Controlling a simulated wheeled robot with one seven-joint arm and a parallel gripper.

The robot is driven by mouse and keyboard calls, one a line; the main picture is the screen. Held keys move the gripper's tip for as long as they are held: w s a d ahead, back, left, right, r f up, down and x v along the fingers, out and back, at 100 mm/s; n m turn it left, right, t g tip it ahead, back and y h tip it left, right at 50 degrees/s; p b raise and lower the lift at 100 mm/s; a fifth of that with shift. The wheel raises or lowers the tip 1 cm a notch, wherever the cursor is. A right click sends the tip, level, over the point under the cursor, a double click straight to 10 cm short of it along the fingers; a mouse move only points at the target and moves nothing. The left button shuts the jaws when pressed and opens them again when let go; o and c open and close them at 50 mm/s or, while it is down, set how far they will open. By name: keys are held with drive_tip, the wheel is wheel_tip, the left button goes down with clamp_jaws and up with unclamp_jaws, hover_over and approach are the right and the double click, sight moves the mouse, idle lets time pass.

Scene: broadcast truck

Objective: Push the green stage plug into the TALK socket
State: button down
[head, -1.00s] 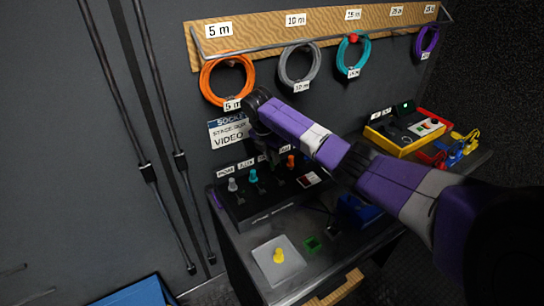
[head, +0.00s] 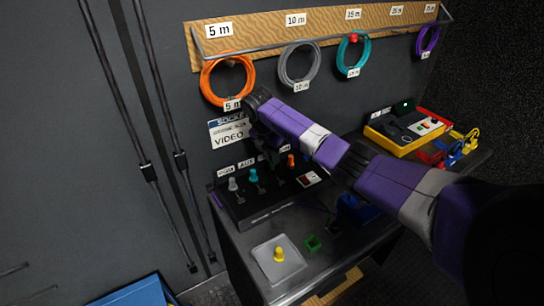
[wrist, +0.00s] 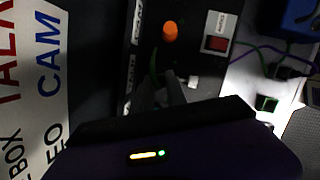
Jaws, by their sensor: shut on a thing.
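In the wrist view my gripper (wrist: 166,92) is shut on the green stage plug (wrist: 154,68), of which only a thin green strip shows beside the fingers. The fingers are over the black socket panel, which shows in the head view (head: 262,210). The TALK socket cannot be made out; my fingers and wrist cover that part of the panel. I cannot tell how deep the plug sits. An orange plug (wrist: 170,32) stands in the panel by the CAM label (wrist: 138,33). In the head view my arm hides the gripper tip.
A grey plug (head: 233,184) and a teal plug (head: 253,175) stand in the panel's left part. A white sign (head: 230,131) is on the wall behind. A yellow knob on a grey plate (head: 292,267) and a green square holder (head: 313,243) are in front. Cable coils hang above.

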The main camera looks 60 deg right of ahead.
sight(271, 159)
drive_tip(key=shift+f+b, duration=0.65)
drive_tip(key=shift+f, duration=0.65)
drive_tip(key=c, duration=1.3)
unclamp_jaws()
drive_tip(key=shift+o, duration=0.2)
drive_tip(key=shift+r, duration=0.15)
drive_tip(key=v, duration=0.7)
drive_tip(key=shift+r+b, duration=0.3)
drive_tip(key=shift+b, duration=0.15)
drive_tip(key=shift+s+a, duration=0.1)
